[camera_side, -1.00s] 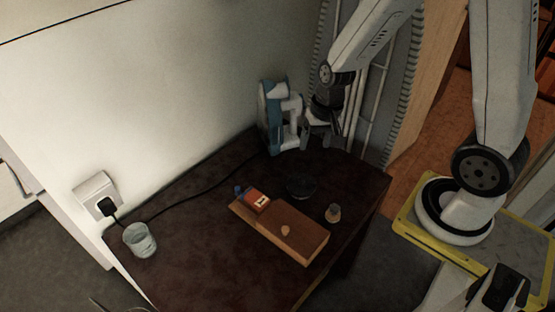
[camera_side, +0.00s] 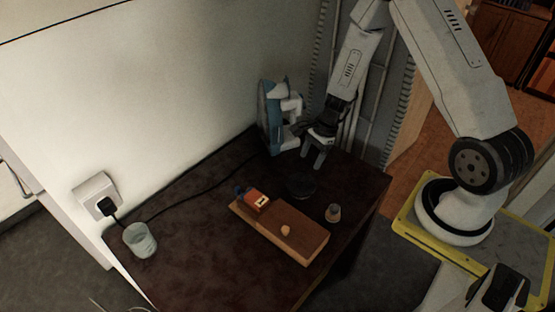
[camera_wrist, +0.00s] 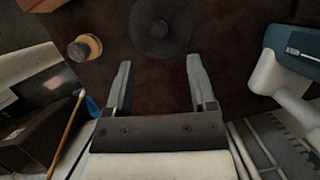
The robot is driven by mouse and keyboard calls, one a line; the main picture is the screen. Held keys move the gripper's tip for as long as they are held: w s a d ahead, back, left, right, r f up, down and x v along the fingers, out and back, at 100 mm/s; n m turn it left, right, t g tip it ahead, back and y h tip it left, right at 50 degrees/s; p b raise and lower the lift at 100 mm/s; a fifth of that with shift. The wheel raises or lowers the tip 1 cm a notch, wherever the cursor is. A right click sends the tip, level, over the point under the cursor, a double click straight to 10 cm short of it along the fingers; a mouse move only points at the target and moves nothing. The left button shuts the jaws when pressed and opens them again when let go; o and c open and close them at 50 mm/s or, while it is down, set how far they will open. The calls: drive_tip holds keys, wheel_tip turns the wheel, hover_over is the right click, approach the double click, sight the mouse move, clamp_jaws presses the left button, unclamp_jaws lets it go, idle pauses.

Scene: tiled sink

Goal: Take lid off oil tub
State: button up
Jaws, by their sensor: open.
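A dark round tub (camera_side: 301,186) with a flat top stands on the dark table. In the wrist view it (camera_wrist: 160,28) shows a small knob at the centre of its top, which looks like a lid lying on it. My gripper (camera_side: 313,163) is above the table's back part, behind and slightly right of the tub, pointing down. In the wrist view its two fingers (camera_wrist: 158,64) are spread wide and empty, with the tub just beyond the fingertips, roughly centred between them. The fingers do not touch the tub.
A small jar (camera_side: 333,213) stands right of the tub. A wooden block (camera_side: 290,237) with a small knob and an orange box (camera_side: 257,201) lie in front. A blue-white iron (camera_side: 278,115) stands close to my gripper's left.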

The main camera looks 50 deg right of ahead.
sight(303, 178)
drive_tip(key=shift+x, duration=1.3)
drive_tip(key=shift+x, duration=2.55)
drive_tip(key=shift+s, duration=0.1)
clamp_jaws()
